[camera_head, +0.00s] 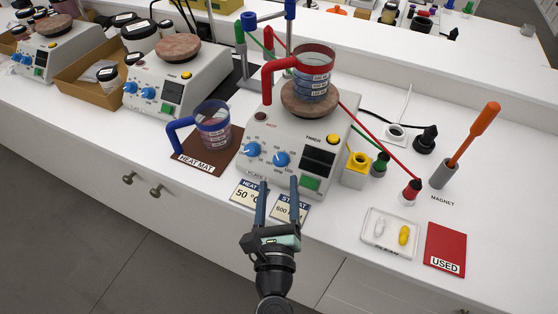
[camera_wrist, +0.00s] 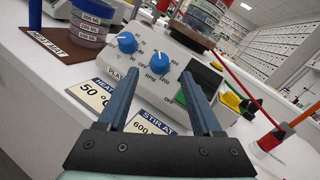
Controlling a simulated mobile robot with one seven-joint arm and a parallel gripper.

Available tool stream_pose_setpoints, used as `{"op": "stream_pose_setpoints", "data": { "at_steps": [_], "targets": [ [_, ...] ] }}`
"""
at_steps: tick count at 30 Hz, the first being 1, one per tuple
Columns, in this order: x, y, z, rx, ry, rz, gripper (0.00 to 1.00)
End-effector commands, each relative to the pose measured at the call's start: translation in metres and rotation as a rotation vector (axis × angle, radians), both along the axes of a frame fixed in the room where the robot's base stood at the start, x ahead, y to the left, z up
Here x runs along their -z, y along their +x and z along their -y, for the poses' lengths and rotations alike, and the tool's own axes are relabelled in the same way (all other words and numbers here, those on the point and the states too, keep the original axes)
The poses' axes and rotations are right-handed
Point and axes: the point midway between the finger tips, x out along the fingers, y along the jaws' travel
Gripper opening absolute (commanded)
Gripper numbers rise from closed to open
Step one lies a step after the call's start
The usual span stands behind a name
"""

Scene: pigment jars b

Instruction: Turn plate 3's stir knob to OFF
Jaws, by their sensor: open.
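The nearest stirring hotplate (camera_head: 268,171) has two blue knobs with white pointer lines on its sloped front. The left heat knob (camera_head: 252,149) and right stir knob (camera_head: 282,159) also show in the wrist view; the right one (camera_wrist: 159,57) has RPM and OFF markings around it. A "PLATE" label shows below the left knob, its number hidden or unreadable. My gripper (camera_head: 279,180) is open and empty in front of the panel, its fingertips below and apart from the stir knob. In the wrist view the knob shows between and beyond the fingertips (camera_wrist: 160,73).
A red-handled beaker (camera_head: 314,75) stands on the hotplate's top. A blue-handled beaker (camera_head: 214,128) stands on the brown heat mat (camera_head: 196,162) to the left. Cards reading 50 °C (camera_head: 248,192) and 600 (camera_head: 289,208) lie in front. A white tray (camera_head: 372,246) and red USED mat (camera_head: 445,245) lie right.

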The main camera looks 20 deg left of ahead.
Motion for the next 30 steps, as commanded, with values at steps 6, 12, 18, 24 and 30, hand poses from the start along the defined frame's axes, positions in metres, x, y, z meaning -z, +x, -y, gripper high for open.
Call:
{"op": "stream_pose_setpoints", "data": {
  "at_steps": [6,12,18,24,30],
  "targets": [
    [-0.002,0.034,-0.013,-0.002,0.001,0.002,0.67],
    [-0.001,0.052,-0.019,0.001,0.000,0.002,0.67],
    [0.000,0.057,-0.021,0.000,-0.001,0.000,0.67],
    [0.000,0.057,-0.021,0.000,-0.001,0.000,0.65],
    [0.000,0.056,-0.021,0.000,-0.001,0.001,0.29]
  ]
}}
